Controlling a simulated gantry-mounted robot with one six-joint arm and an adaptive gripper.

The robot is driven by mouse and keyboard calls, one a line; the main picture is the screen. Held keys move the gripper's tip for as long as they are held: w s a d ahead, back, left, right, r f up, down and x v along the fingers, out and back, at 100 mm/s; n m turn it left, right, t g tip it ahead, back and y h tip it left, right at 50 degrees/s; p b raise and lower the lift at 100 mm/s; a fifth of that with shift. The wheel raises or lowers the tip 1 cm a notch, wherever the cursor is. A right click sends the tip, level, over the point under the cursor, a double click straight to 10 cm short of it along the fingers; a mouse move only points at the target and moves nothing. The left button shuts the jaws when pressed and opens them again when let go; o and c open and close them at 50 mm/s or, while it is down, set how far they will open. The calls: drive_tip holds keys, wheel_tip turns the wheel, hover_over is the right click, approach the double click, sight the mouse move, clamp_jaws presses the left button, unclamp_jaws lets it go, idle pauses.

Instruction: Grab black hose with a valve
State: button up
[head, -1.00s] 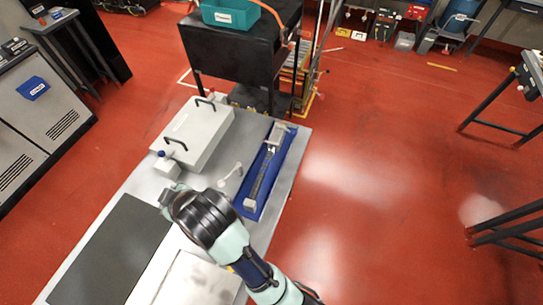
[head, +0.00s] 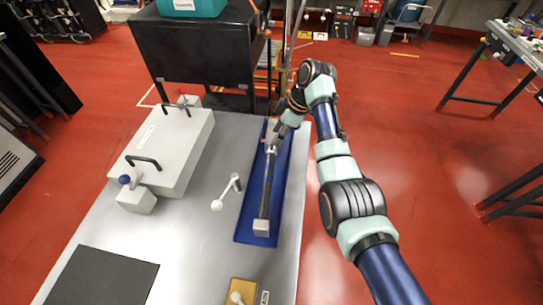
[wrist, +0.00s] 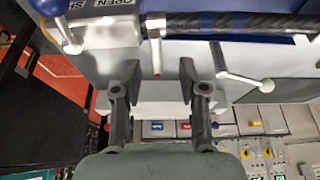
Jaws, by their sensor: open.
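The black hose (head: 267,190) lies along a blue tray (head: 255,212) on the metal table, with a pale block at its near end. In the wrist view the hose (wrist: 235,22) runs across the top, and a grey valve fitting (wrist: 154,22) with a thin, red-tipped lever is at its left. My gripper (head: 275,145) is at the far part of the tray and hides that end of the hose. The valve fitting is just beyond the fingertips.
A white box with black handles (head: 165,145) stands left of the tray. A white lever (head: 228,190) stands between them. A black cabinet (head: 200,48) is behind the table. A dark mat (head: 105,278) and a yellow block (head: 240,292) lie at the front.

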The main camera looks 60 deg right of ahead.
drive_tip(key=b+x, duration=0.1)
drive_tip(key=x, duration=0.4)
drive_tip(key=shift+w+d+f, duration=0.1)
drive_tip(key=shift+w+d, duration=0.05)
clamp_jaws()
